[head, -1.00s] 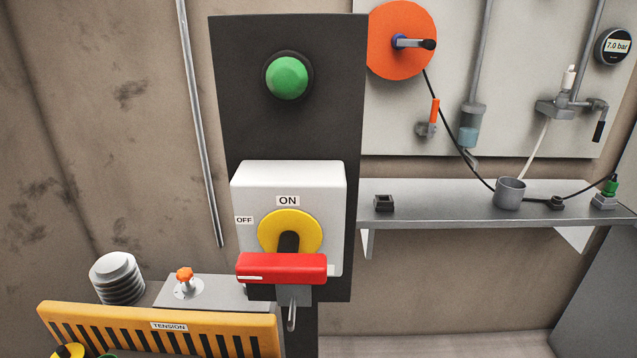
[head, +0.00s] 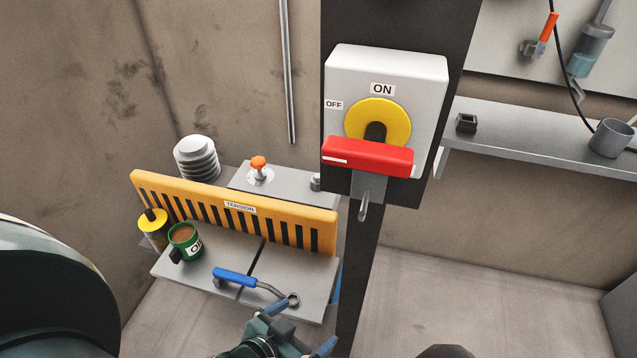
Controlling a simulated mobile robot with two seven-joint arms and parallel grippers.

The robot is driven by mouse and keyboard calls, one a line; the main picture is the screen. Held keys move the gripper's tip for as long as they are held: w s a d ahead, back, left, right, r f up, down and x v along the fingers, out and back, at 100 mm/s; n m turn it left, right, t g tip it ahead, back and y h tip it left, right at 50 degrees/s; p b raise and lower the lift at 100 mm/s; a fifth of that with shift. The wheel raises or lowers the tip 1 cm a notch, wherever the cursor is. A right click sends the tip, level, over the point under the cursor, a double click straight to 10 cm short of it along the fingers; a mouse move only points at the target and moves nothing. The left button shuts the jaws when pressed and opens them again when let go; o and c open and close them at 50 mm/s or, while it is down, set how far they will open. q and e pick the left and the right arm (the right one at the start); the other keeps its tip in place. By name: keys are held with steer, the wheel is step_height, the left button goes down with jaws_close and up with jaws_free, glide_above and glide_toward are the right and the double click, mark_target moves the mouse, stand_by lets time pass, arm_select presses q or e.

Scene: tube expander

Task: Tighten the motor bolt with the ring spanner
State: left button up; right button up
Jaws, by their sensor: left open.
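The ring spanner (head: 235,277) lies on the grey shelf (head: 215,268) below the yellow slotted guard marked TENSION (head: 290,231). Its blue handle points left, and its grey ring end (head: 292,299) lies near the shelf's front right edge. My left gripper (head: 302,326) is open and empty at the bottom of the picture, just in front of the ring end. Its blue fingertips are spread apart. I cannot pick out the motor bolt for sure; an orange-topped fitting (head: 258,164) stands on the grey housing behind the guard. My right gripper is not in view.
A green mug (head: 186,242) with brown liquid stands on the shelf left of the spanner, next to a yellow-topped part (head: 153,223). A switch box (head: 435,85) with a red handle (head: 368,156) is on the dark post to the right. Floor is clear at right.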

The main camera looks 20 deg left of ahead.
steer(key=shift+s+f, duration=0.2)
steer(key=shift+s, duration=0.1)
